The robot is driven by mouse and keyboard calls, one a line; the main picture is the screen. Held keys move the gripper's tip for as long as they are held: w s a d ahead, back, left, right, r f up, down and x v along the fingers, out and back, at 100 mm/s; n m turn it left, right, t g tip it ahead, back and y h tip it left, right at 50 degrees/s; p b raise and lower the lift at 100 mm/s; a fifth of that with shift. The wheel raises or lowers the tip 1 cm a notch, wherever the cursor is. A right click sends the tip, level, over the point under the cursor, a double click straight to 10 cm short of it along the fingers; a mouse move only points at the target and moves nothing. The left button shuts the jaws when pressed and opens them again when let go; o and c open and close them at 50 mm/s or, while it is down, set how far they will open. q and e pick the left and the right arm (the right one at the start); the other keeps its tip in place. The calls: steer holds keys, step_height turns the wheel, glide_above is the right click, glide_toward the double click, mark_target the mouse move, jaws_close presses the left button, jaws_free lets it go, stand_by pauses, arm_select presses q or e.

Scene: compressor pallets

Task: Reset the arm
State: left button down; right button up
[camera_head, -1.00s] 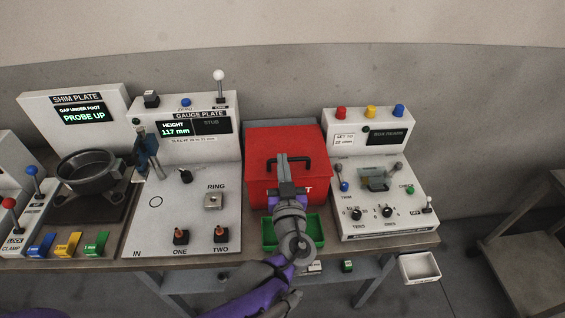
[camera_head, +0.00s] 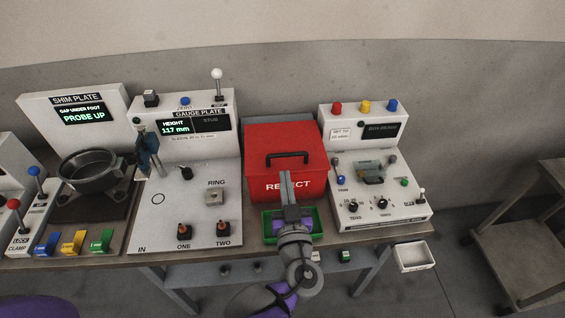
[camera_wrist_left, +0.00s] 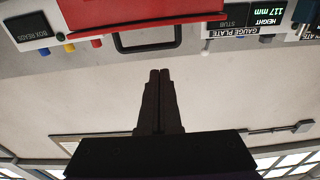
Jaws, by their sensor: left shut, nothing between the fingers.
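My left gripper (camera_head: 286,180) is in front of the red reject box (camera_head: 262,160) in the head view, above the green tray (camera_head: 318,222). Its fingers are together with nothing between them. In the left wrist view the closed fingers (camera_wrist_left: 159,78) point toward the black handle (camera_wrist_left: 147,48) on the red box (camera_wrist_left: 110,12), with a gap between. The arm covers part of the tray and of the box's lettering. My right gripper is not in view.
The gauge plate station (camera_head: 196,236) stands left of the box and the dial station (camera_head: 382,214) stands right of it. A black round bowl (camera_head: 90,178) sits at the far left. A white bin (camera_head: 414,258) hangs at the table's right front.

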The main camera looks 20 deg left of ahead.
arm_select(q)
steer(key=shift+s+d+f, duration=0.3)
steer(key=shift+s+f, duration=0.05)
steer(key=shift+s, duration=0.15)
steer(key=shift+s+d+f, duration=0.25)
steer(key=shift+s+f, duration=0.05)
steer(key=shift+s, duration=0.2)
steer(key=shift+a, duration=0.1)
steer(key=s+a+f+m+g+h+p, duration=0.1)
steer(key=s+f+g, duration=0.1)
steer(key=g, duration=0.1)
steer(key=s+a+f+m+g+h+p, duration=0.1)
steer(key=s+a+f+g+h, duration=0.1)
steer(key=s+f+g, duration=0.1)
steer(key=s+a+f+m+g+h+p, duration=0.1)
steer(key=s+a+f+g+h+p, duration=0.1)
steer(key=s+f+g, duration=0.1)
steer(key=shift+s+a+f+m+g, duration=0.1)
steer(key=shift+s+a+m+g, duration=0.05)
steer(key=shift+s+m+g, duration=0.2)
steer(key=s+d+r+m+h+p, duration=0.1)
steer(key=s+d+m+h, duration=0.1)
steer(key=d+h, duration=0.3)
steer(key=shift+s+d+r+g, duration=0.25)
steer(key=shift+s+g, duration=0.1)
steer(key=shift+g, duration=0.1)
steer(key=shift+m, duration=0.25)
